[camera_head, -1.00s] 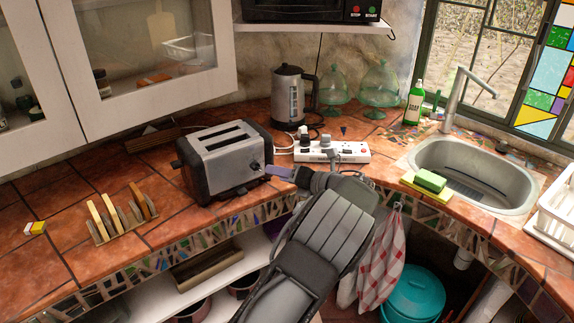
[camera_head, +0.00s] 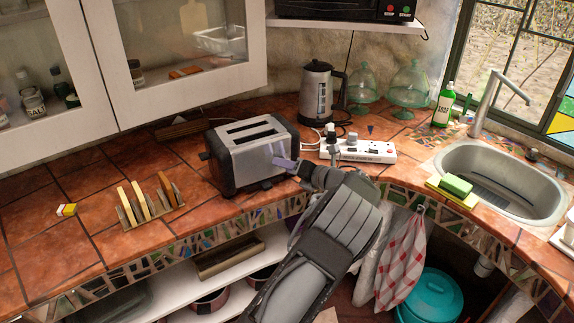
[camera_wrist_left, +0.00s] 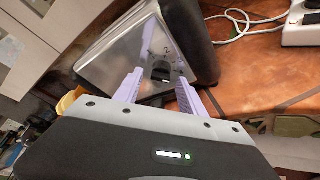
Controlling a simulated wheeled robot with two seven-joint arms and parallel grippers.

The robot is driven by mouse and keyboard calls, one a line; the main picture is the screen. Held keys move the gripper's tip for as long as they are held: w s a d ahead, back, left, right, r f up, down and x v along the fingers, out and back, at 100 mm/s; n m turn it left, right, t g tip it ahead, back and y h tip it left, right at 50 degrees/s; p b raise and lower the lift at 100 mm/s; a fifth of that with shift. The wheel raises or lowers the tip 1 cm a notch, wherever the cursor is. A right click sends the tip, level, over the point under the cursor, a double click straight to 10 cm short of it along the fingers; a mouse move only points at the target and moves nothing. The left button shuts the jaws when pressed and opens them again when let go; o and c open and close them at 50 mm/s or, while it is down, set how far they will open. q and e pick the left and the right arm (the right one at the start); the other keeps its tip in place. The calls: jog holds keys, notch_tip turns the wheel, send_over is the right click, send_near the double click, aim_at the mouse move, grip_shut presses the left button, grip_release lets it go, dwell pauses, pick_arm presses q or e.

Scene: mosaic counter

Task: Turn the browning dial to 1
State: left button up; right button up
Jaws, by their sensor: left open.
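The silver and black toaster (camera_head: 236,160) stands on the tiled counter; it also shows in the left wrist view (camera_wrist_left: 122,58). In that view a dark round dial (camera_wrist_left: 160,73) sits on its metal face, with a mark like a 2 above it. My left gripper (camera_head: 284,162) is at the toaster's right-hand end, its pale purple fingers close to the face. In the left wrist view the fingers of this gripper (camera_wrist_left: 158,86) are apart, one on each side of the dial. I cannot tell whether they touch it. The dial's pointer is not clear. My right gripper is out of view.
A white power strip (camera_head: 372,151) with plugs and cables lies right of the toaster, and a kettle (camera_head: 316,92) stands behind it. A toast rack (camera_head: 148,204) with slices is at the left. A sink (camera_head: 500,185) is at the right.

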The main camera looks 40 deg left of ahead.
pick_arm(q)
grip_shut()
dwell(0.6)
